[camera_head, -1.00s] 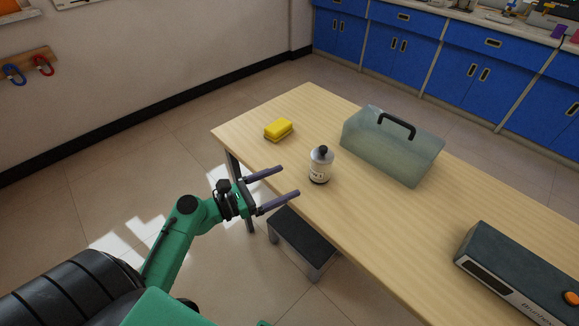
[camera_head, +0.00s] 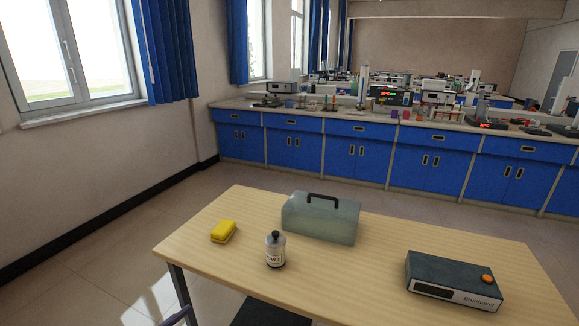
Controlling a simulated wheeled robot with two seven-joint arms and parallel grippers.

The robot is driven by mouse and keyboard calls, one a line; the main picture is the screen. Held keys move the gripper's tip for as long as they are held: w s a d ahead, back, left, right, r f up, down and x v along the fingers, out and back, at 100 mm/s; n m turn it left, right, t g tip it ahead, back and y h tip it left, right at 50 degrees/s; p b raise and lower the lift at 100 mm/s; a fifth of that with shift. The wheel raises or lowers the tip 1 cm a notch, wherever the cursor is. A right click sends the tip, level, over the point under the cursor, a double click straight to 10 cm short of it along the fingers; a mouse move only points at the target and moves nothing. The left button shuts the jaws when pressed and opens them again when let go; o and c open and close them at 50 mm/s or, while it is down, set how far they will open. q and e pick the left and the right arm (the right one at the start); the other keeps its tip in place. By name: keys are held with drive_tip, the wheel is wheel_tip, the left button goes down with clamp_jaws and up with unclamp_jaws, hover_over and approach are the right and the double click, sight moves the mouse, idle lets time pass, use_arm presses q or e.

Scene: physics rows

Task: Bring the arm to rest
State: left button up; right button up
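Only a small purple piece of my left gripper (camera_head: 178,316) shows at the bottom edge, left of the middle, in front of the table's near left leg. The rest of it is cut off, so its opening is hidden. No object shows at it. My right gripper and arm are out of view. The wooden table (camera_head: 215,268) stands ahead, with a yellow sponge (camera_head: 223,231), a white bottle with a dark cap (camera_head: 275,251) and a greenish translucent box with a black handle (camera_head: 320,219) on it.
A dark device with an orange button (camera_head: 452,281) sits on the table's right part. A dark-topped stool (camera_head: 262,313) is partly under the near edge. Blue cabinets (camera_head: 350,155) with lab equipment line the back. Floor is open left of the table.

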use_arm(q)
drive_tip(key=s+a+f+m+g+y+p, duration=0.1)
drive_tip(key=s+f+m+g+y+p, duration=0.15)
drive_tip(key=f, duration=0.65)
drive_tip(key=s+a+f+m+g+y+p, duration=0.15)
drive_tip(key=s+f+m, duration=0.25)
drive_tip(key=f, duration=0.4)
drive_tip(key=s+a+f+m+g+y+p, duration=0.1)
drive_tip(key=s+f+m+g+y, duration=0.2)
drive_tip(key=f, duration=0.6)
drive_tip(key=s+f+m+g+y+p, duration=0.1)
drive_tip(key=s+f+m+g+p, duration=0.1)
drive_tip(key=s+m, duration=0.8)
drive_tip(key=s+f+m+g+y+p, duration=0.2)
drive_tip(key=s+f+m+g, duration=0.2)
drive_tip(key=s+f+m, duration=0.3)
drive_tip(key=s+m, duration=0.4)
drive_tip(key=s, duration=0.2)
drive_tip(key=shift+f, duration=0.25)
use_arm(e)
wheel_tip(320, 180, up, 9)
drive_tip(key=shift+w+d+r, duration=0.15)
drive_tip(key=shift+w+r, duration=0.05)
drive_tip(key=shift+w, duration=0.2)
use_arm(q)
drive_tip(key=shift+s+a+m, duration=0.1)
drive_tip(key=shift+m, duration=0.15)
